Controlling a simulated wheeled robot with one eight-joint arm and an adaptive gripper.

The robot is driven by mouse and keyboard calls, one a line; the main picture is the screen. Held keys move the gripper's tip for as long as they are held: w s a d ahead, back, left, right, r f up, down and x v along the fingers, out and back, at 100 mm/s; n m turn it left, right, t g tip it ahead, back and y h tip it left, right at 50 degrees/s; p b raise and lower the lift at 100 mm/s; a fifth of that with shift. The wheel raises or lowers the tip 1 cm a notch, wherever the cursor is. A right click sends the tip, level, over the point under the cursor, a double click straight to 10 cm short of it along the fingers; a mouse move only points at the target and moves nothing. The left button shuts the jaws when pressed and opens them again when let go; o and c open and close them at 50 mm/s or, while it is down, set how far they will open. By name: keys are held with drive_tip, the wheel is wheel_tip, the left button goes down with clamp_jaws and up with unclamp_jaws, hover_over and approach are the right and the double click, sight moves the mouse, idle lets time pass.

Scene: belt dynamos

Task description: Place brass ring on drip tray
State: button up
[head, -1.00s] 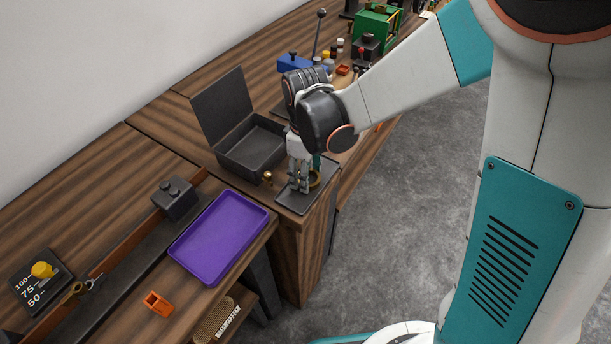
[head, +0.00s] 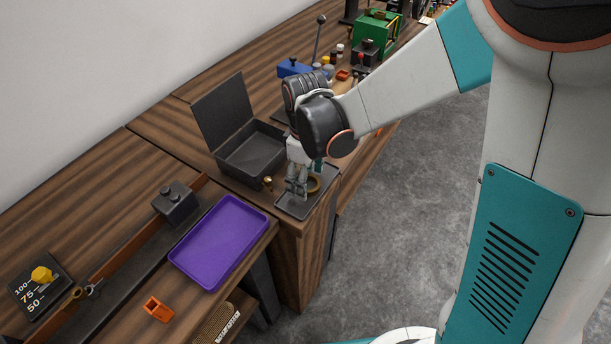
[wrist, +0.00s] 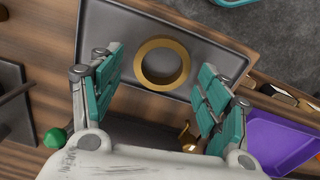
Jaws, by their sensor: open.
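The brass ring (wrist: 142,70) lies flat on the dark grey drip tray (wrist: 107,28) in the wrist view, inside the tray's rim. In the head view the ring (head: 314,184) shows partly behind my fingers on the tray (head: 296,210). My gripper (wrist: 160,80) is open, with teal finger pads to the left and right of the ring in the wrist view. The pads stand apart from the ring and nothing is between them in their grip. In the head view my gripper (head: 298,190) hangs low over the tray.
An open dark box (head: 250,153) with a raised lid stands left of the drip tray. A small brass piece (head: 268,183) stands between them. A purple tray (head: 218,241) and an orange part (head: 157,309) lie nearer. The bench edge is just right of the drip tray.

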wheel_tip(320, 180, up, 12)
drive_tip(key=p, duration=0.8)
